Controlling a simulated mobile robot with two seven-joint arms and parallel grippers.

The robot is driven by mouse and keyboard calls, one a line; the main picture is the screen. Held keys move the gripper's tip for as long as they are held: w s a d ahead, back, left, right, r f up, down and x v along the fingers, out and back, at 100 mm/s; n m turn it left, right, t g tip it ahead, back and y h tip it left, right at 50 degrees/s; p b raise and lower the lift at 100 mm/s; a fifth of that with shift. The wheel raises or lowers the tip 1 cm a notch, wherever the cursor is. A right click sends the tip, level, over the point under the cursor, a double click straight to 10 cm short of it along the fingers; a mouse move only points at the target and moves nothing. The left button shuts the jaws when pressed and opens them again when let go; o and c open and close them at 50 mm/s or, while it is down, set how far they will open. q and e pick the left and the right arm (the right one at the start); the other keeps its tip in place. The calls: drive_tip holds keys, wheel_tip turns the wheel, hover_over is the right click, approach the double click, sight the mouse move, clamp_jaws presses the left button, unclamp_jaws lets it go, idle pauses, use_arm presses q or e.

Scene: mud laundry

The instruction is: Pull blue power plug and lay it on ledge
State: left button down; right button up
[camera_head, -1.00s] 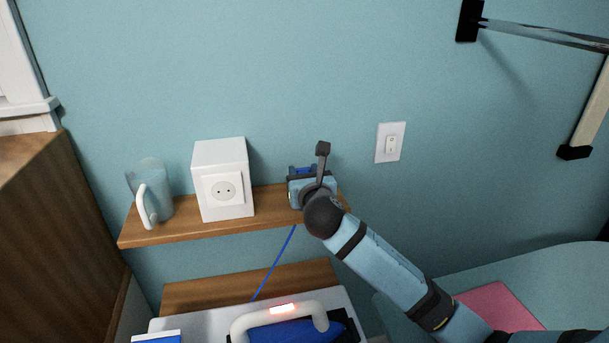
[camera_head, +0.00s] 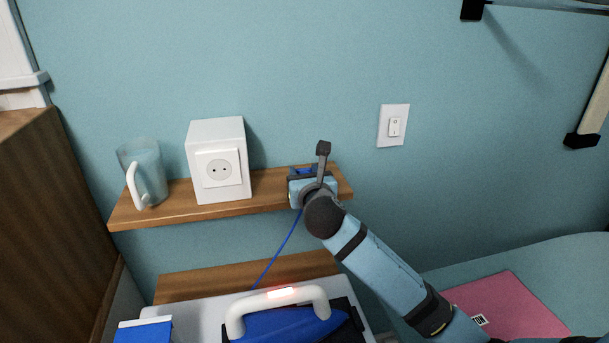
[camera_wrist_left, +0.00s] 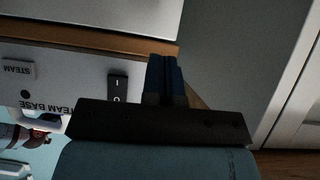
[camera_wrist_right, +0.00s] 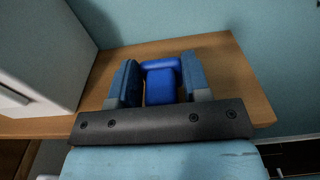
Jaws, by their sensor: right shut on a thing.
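The blue power plug (camera_wrist_right: 160,82) is between the fingers of my right gripper (camera_wrist_right: 160,84), which is shut on it. In the right wrist view the plug is over the right part of the wooden ledge (camera_wrist_right: 222,62); I cannot tell if it touches the wood. In the head view the right gripper (camera_head: 312,184) is at the ledge's right end and mostly hides the plug. A blue cord (camera_head: 278,248) hangs from there towards the iron (camera_head: 290,325). The white socket box (camera_head: 218,150) on the ledge has an empty outlet. My left gripper (camera_wrist_left: 164,76) is shut and empty beside a white panel with a switch.
A glass jug (camera_head: 148,172) stands at the ledge's left end. A steam base (camera_head: 185,305) bears the iron below the ledge. A wall switch (camera_head: 394,126) is right of the ledge. A wooden cabinet (camera_head: 50,220) is at the left. Ledge between box and gripper is clear.

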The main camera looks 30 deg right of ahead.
drive_tip(key=o, duration=1.3)
drive_tip(key=shift+c, duration=0.2)
drive_tip(key=v, duration=1.3)
drive_tip(key=shift+s+a+b, duration=0.2)
drive_tip(key=shift+s+b, duration=0.1)
drive_tip(key=shift+s, duration=0.1)
drive_tip(key=shift+f, duration=0.1)
